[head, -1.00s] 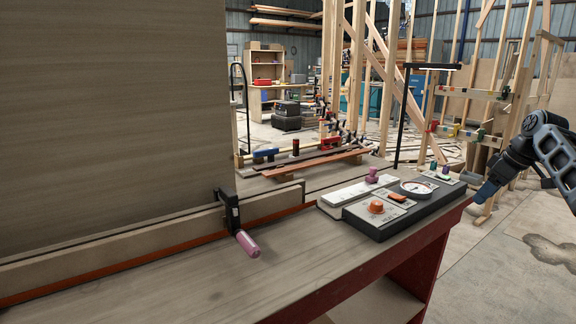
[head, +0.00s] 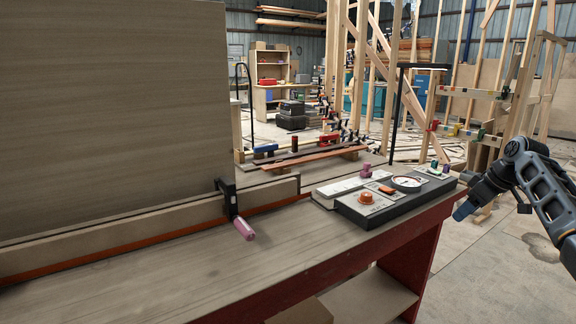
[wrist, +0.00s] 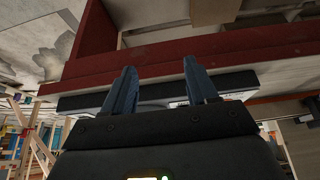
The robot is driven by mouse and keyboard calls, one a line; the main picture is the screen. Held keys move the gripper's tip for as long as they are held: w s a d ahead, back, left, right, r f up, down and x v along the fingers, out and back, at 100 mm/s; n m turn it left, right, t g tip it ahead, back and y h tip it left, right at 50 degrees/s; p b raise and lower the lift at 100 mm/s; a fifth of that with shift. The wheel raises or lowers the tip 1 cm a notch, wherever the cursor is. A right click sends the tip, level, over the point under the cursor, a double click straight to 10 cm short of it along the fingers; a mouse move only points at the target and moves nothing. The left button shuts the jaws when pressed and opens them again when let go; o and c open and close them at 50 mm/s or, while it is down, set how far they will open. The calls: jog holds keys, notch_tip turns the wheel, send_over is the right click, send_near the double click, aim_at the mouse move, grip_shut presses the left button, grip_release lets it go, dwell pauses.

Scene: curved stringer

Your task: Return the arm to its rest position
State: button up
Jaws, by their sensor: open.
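My gripper (head: 465,208) is at the right of the head view, beside the right end of the workbench (head: 150,285). Its blue fingers point down and to the left, and my dark arm reaches in from the right edge. In the wrist view my gripper (wrist: 160,92) shows two blue fingers spread apart with nothing between them. Beyond the fingers are the bench's red edge (wrist: 200,55) and the dark side of the control panel (wrist: 240,82).
The control panel (head: 385,212) with an orange knob (head: 366,197) and a dial (head: 407,183) sits on the bench's right end. A clamp with a pink handle (head: 244,229) is at a tall wooden panel (head: 110,120). Concrete floor (head: 480,275) lies open at right.

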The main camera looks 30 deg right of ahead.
jog(key=w+a+f+t, duration=0.1)
jog(key=w+a+f, duration=0.2)
jog(key=a+f, duration=0.65)
jog(key=w+a+f+t, duration=0.2)
jog(key=w+a+f, duration=0.35)
jog(key=a, duration=0.75)
jog(key=s+a+f+m+t, duration=0.1)
jog(key=s+a+f, duration=0.4)
jog(key=a, duration=0.5)
jog(key=s+a+f+m+t, duration=0.1)
jog(key=s+a+f, duration=0.45)
jog(key=a, duration=0.45)
jog(key=s+a+r+t+h, duration=0.1)
jog(key=s+a+r, duration=0.1)
jog(key=s+a, duration=0.35)
jog(key=s+a+r+m, duration=0.1)
jog(key=s+a, duration=0.1)
jog(key=s, duration=0.7)
jog(key=s+a+r+t+h, duration=0.1)
jog(key=s+a+r, duration=0.1)
jog(key=s+a, duration=0.35)
jog(key=s+d+r+n+t+y, duration=0.1)
jog(key=s+r+n+t, duration=0.1)
jog(key=s+r, duration=1.4)
jog(key=shift+s+d+r+t+y, duration=0.2)
jog(key=shift+r+t+y, duration=0.15)
jog(key=shift+r, duration=0.4)
